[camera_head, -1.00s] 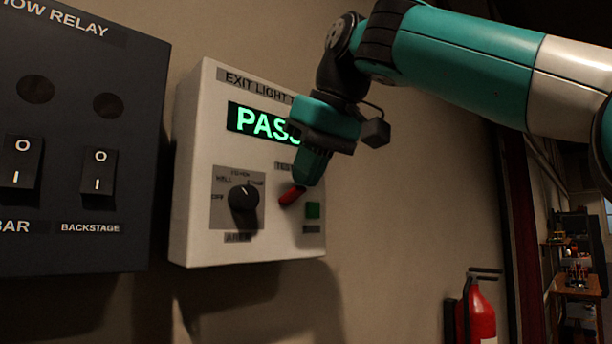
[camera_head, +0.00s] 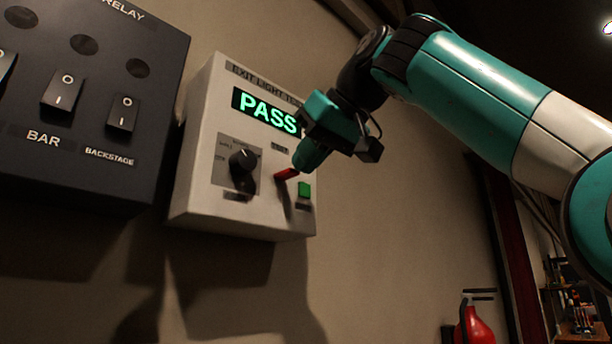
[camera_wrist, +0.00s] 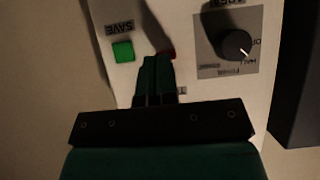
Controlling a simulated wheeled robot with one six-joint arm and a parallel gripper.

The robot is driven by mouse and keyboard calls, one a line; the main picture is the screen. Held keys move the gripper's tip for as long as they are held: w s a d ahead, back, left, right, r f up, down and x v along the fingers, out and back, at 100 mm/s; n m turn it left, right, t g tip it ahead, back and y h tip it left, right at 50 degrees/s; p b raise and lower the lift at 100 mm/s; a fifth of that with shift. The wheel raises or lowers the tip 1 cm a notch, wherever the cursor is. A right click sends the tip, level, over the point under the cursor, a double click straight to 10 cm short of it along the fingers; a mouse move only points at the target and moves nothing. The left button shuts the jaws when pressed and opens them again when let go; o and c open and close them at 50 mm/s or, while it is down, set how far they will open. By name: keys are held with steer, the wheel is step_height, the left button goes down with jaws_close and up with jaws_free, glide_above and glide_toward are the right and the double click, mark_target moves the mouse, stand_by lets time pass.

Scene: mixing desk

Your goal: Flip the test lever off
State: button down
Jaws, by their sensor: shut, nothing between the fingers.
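The white exit light test box (camera_head: 200,192) hangs on the wall, with a green PASS display (camera_head: 268,112). The red test lever (camera_head: 287,174) sticks out from its face, between the dark area knob (camera_head: 242,161) and the green save button (camera_head: 304,189). My gripper (camera_head: 302,168) is shut and empty, its tips at the lever's outer end; contact is likely but I cannot be sure. In the wrist view the shut fingers (camera_wrist: 155,62) hide most of the lever, and only a bit of red (camera_wrist: 171,53) shows beside them.
A black relay panel (camera_head: 60,130) with rocker switches is on the wall to the left of the box. A red fire extinguisher (camera_head: 474,327) is low at the right. The wall below the box is clear.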

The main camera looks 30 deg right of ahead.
steer(key=shift+f+t, duration=0.1)
steer(key=shift+t, duration=0.2)
steer(key=shift+r+p, duration=0.65)
steer(key=shift+r, duration=0.15)
